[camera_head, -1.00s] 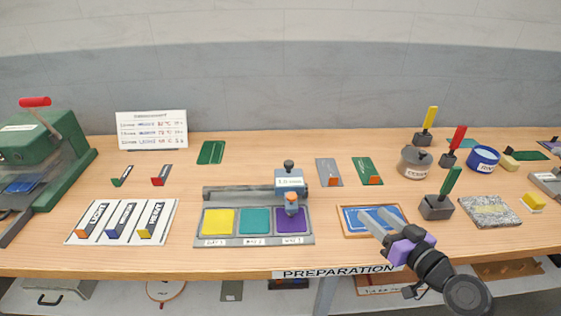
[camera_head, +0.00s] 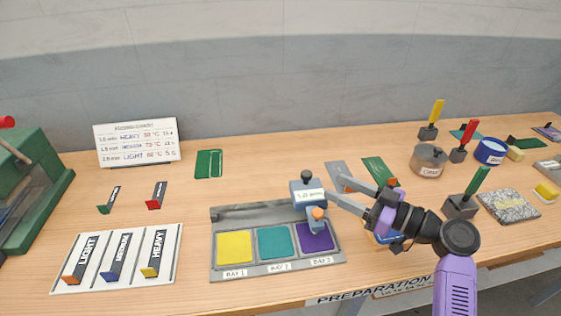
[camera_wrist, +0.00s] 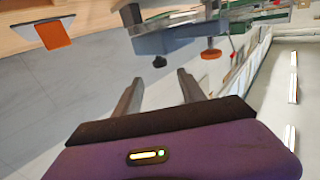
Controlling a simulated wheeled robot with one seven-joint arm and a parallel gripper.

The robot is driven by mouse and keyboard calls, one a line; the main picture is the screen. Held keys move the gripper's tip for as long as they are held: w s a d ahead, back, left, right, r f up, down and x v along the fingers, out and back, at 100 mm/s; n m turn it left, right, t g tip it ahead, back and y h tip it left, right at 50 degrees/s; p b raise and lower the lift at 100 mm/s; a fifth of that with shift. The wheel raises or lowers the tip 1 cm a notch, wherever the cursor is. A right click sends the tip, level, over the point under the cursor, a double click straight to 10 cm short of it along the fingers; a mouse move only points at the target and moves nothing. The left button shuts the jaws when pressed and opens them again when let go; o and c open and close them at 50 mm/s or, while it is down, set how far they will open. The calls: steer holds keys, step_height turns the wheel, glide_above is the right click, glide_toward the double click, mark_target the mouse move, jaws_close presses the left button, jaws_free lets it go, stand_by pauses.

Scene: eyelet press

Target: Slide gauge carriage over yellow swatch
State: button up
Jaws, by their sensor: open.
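The gauge carriage (camera_head: 308,195) is a blue-grey block with a white label, a dark knob on top and an orange knob in front. It sits at the right end of the grey rail (camera_head: 250,211), by the purple swatch (camera_head: 315,237). The yellow swatch (camera_head: 234,247) lies in the left bay, the teal swatch (camera_head: 276,242) in the middle. My gripper (camera_head: 334,188) is open and empty, its fingertips just right of the carriage. In the wrist view the carriage (camera_wrist: 165,41) is ahead of the spread fingers (camera_wrist: 159,78); contact cannot be told.
A blue pad (camera_head: 383,238) is partly hidden beneath my arm. Grey and green cards (camera_head: 378,170) with orange tabs lie behind the gripper. Tins and upright-handled tools stand at right. Table behind the rail is mostly clear.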

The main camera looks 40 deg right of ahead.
mark_target(311, 175)
steer(key=w+p, duration=0.1)
steer(key=w, duration=0.2)
steer(key=w+a, duration=0.1)
steer(key=w, duration=0.3)
steer(key=w+a+p, duration=0.1)
steer(key=w, duration=0.2)
steer(key=shift+w+a+r+p, duration=0.1)
steer(key=shift+w+p, duration=0.25)
steer(key=shift+w+a, duration=0.15)
steer(key=shift+w, duration=0.7)
jaws_close()
stand_by(0.3)
